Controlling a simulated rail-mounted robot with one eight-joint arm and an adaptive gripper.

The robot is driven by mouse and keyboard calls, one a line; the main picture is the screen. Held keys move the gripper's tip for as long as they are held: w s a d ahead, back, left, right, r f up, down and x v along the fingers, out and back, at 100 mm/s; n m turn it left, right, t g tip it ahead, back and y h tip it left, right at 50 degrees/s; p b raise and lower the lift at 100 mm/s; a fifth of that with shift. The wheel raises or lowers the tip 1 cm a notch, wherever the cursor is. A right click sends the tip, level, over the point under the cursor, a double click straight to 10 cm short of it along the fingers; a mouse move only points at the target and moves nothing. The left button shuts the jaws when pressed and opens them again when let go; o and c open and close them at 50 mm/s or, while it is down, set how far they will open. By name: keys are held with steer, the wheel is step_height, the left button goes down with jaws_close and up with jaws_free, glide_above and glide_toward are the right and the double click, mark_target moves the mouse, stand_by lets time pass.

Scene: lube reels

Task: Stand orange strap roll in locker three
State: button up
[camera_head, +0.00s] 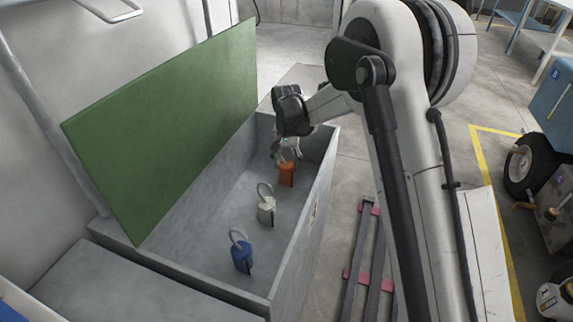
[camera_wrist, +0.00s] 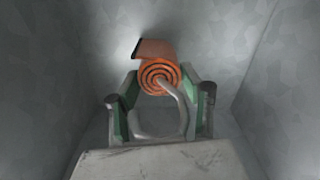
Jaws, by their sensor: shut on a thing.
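The orange strap roll (camera_head: 286,173) is at the far end inside the open grey locker (camera_head: 186,270), upright in the body camera view. The wrist view shows its spiral end (camera_wrist: 159,77) and a pale looped handle. My gripper (camera_head: 287,153) reaches down into the locker above the roll. In the wrist view my gripper (camera_wrist: 160,108) has its fingers on both sides of the loop and is shut on the orange strap roll. Whether the roll's base touches the locker floor cannot be told. No locker number can be read.
A white roll (camera_head: 267,209) and a blue roll (camera_head: 241,256), each with a loop, stand in the same locker nearer the camera. The green lid (camera_head: 170,125) is raised on the left. Grey walls (camera_wrist: 60,70) stand close on both sides of my gripper.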

steer(key=shift+f, duration=0.1)
steer(key=o, duration=1.3)
steer(key=shift+o, duration=0.2)
